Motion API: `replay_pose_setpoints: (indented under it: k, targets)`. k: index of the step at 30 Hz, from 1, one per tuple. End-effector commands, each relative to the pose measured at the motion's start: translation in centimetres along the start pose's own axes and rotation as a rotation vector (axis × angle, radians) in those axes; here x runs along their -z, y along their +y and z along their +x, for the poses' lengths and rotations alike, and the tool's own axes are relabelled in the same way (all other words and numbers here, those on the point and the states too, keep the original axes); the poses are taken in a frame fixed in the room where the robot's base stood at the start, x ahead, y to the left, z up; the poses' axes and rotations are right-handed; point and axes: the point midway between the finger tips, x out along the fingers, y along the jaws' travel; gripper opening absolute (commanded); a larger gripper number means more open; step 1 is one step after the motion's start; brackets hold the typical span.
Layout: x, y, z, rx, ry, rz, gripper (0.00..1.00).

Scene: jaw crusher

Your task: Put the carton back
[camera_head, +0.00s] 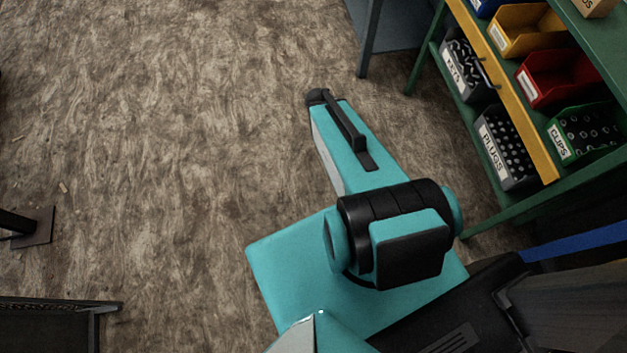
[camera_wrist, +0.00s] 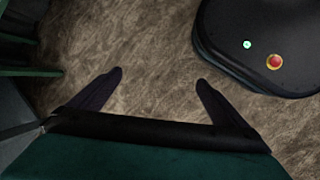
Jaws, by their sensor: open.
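A brown cardboard carton (camera_head: 595,6) with dark lettering shows at the top right edge of the head view, on the upper level of the green shelf. Most of it is cut off by the frame, so I cannot tell whether it is the task's carton. My gripper (camera_wrist: 160,78) shows in the wrist view with its two dark fingers spread wide apart. Nothing is between them but bare floor below. No carton shows in the wrist view.
The green shelf rack (camera_head: 480,222) on the right holds a grey plugs bin (camera_head: 508,150), a green clips bin (camera_head: 585,133), a red bin (camera_head: 550,78) and a yellow bin (camera_head: 525,30). A dark stand (camera_head: 50,312) is lower left. The floor (camera_head: 170,130) between is mostly clear.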

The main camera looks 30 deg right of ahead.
Motion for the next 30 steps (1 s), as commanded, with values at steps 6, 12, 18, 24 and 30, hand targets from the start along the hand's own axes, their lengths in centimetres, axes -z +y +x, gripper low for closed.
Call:
replay_pose_setpoints:
  k: [6, 12, 18, 24, 30]
  targets:
    - [-0.5, -12.2, 2.1, 0.198, -0.058, 0.134, 0.97]
    - [-2.2, -20.1, 3.0, 0.325, -0.140, 0.243, 0.97]
    - [-3.0, -22.6, 3.2, 0.367, -0.178, 0.288, 0.97]
    - [-3.0, -22.7, 3.2, 0.368, -0.178, 0.289, 0.97]
    - [-3.0, -22.6, 3.2, 0.368, -0.177, 0.288, 0.97]
